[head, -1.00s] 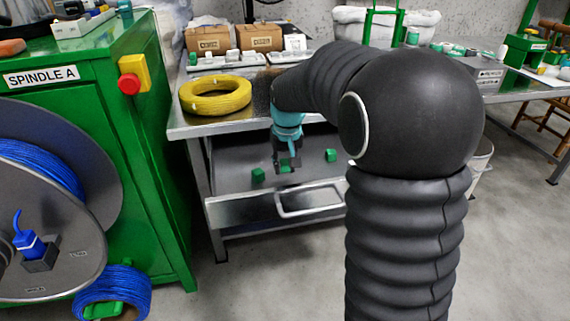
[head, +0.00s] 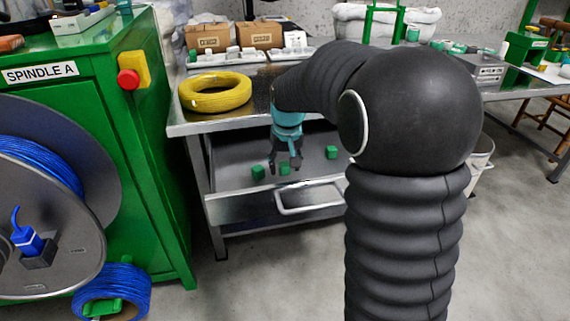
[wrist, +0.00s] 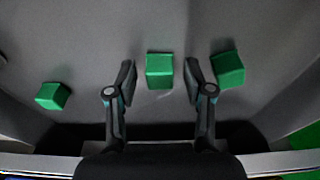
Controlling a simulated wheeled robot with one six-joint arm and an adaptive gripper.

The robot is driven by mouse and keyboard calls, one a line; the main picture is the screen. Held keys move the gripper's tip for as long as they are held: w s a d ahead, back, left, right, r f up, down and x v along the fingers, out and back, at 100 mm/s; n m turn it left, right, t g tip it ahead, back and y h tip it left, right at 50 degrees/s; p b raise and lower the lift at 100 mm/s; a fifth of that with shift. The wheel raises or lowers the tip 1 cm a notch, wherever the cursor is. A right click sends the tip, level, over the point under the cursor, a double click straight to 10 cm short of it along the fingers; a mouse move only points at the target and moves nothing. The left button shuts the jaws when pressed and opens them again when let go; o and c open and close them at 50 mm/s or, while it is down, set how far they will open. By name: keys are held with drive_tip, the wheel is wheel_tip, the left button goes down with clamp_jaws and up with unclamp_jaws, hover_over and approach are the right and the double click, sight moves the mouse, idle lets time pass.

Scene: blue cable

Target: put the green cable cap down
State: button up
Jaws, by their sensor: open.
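A green cable cap (head: 285,169) lies in the open drawer under the metal table, below my gripper. In the wrist view the same cap (wrist: 159,71) sits between the two spread fingers, with a gap on each side, and looks to rest on the grey drawer floor. My gripper (wrist: 160,82) is open. In the head view the gripper (head: 285,163) points down into the drawer. A second green cap (head: 258,172) lies to the left, and a third green cap (head: 331,152) lies to the right, close to one finger in the wrist view (wrist: 228,69).
The drawer (head: 232,211) has a front handle (head: 310,208). A yellow cable coil (head: 215,93) lies on the table above. The green spindle machine (head: 150,180) with blue cable stands at the left. Drawer floor around the caps is mostly free.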

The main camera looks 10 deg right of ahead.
sight(287, 178)
wheel_tip(287, 178, up, 12)
drive_tip(key=s+p, duration=0.1)
drive_tip(key=s, duration=0.1)
drive_tip(key=s+r+t, duration=0.2)
drive_tip(key=s, duration=1.2)
drive_tip(key=s+f+t, duration=0.1)
drive_tip(key=s+f, duration=0.5)
drive_tip(key=s, duration=0.7)
drive_tip(key=shift+s+f, duration=0.15)
drive_tip(key=shift+s, duration=0.2)
